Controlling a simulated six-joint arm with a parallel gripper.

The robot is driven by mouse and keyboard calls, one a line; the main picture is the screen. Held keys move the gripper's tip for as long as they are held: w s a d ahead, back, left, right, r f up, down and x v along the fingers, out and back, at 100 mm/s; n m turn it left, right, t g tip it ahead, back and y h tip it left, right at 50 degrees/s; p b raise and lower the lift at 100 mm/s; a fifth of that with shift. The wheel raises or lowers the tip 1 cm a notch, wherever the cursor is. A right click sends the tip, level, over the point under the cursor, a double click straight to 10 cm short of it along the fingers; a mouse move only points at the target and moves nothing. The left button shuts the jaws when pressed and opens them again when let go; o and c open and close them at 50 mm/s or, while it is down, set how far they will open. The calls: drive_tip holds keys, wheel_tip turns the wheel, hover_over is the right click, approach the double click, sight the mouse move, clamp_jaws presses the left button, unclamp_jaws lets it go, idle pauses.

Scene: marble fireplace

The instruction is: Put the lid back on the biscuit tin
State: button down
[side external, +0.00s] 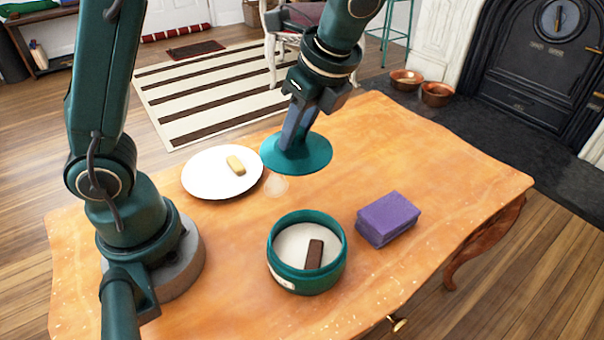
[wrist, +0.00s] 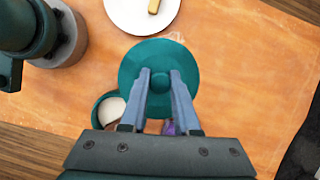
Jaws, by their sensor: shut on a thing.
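The lid (side external: 315,158) is a round teal disc, held in the air above the table. My gripper (side external: 292,143) is shut on it; in the wrist view the two fingers (wrist: 160,84) close on the round knob at the middle of the lid (wrist: 150,55). The biscuit tin (side external: 279,272) is teal and round, open at the top, and stands upright on the table. A dark brown biscuit (side external: 315,254) lies inside on a pale bottom. In the side view the lid is behind the tin, not over it. In the wrist view the tin (wrist: 99,103) is partly hidden behind the lid and gripper.
A white plate (side external: 205,181) with a pale biscuit (side external: 236,165) lies at the table's back left. A purple block (side external: 387,218) sits right of the tin, mostly hidden in the wrist view. The wooden table (side external: 440,170) is clear at the back right.

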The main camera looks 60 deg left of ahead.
drive_tip(key=s+d+r+m+t, duration=0.1)
drive_tip(key=s+d+m, duration=0.4)
drive_tip(key=d, duration=0.6)
drive_tip(key=shift+n, duration=0.7)
drive_tip(key=shift+s+f, duration=0.15)
drive_tip(key=shift+f, duration=1.35)
drive_tip(key=shift+s+f, duration=0.1)
drive_tip(key=shift+f, duration=1.35)
drive_tip(key=shift+f, duration=0.15)
drive_tip(key=shift+c, duration=0.4)
unclamp_jaws()
wheel_tip(320, 180, up, 7)
